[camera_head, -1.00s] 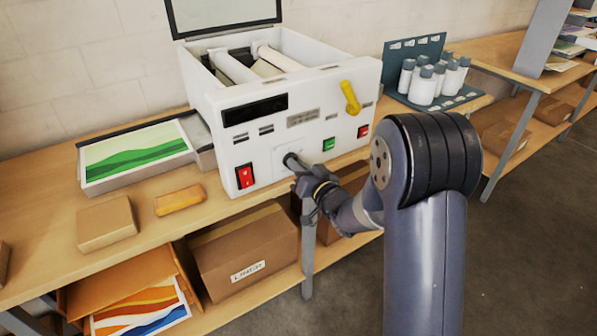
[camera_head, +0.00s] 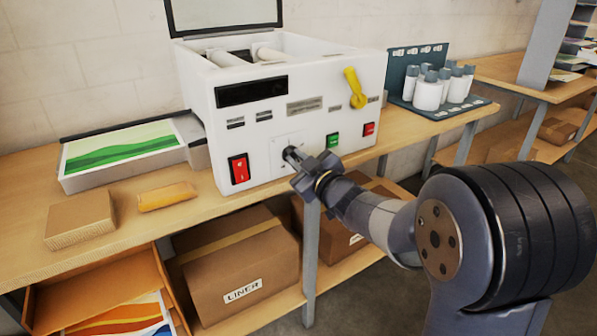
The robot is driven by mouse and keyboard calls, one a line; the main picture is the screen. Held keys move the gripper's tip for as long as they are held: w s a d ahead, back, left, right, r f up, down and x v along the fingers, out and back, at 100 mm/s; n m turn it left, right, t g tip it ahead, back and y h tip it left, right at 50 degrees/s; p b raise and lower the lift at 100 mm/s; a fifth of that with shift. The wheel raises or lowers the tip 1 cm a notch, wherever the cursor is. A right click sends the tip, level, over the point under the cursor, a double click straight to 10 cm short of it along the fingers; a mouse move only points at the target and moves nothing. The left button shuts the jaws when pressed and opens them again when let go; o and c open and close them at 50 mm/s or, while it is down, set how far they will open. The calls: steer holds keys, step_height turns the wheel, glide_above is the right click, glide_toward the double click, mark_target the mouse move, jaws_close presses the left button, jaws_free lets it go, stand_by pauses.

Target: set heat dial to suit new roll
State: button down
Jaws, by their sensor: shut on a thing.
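The white roll laminator (camera_head: 230,125) stands on the wooden bench with its lid raised. Its heat dial (camera_head: 291,153) seems to be the small dark knob on a pale plate on the front panel. My gripper (camera_head: 293,158) is at this knob, its jaws shut on it. The jaws hide most of the knob, so its pointer and setting cannot be read. Pale rollers (camera_head: 265,53) show inside the open top. The panel also has a black display (camera_head: 251,91) that looks dark.
A yellow lever (camera_head: 355,88), a green button (camera_head: 333,140), a red button (camera_head: 369,129) and a red rocker switch (camera_head: 239,169) are on the panel near my arm. A tray with a green print (camera_head: 125,146) is at left. Bottles (camera_head: 428,92) stand at right.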

steer(key=shift+n+b, duration=0.85)
steer(key=shift+n, duration=0.25)
steer(key=c, duration=1.5)
jaws_free()
steer(key=shift+o, duration=0.2)
steer(key=shift+s, duration=0.1)
steer(key=v, duration=1)
steer(key=shift+s+d+p, duration=0.2)
steer(key=shift+s+p, duration=0.05)
steer(key=shift+p, duration=0.05)
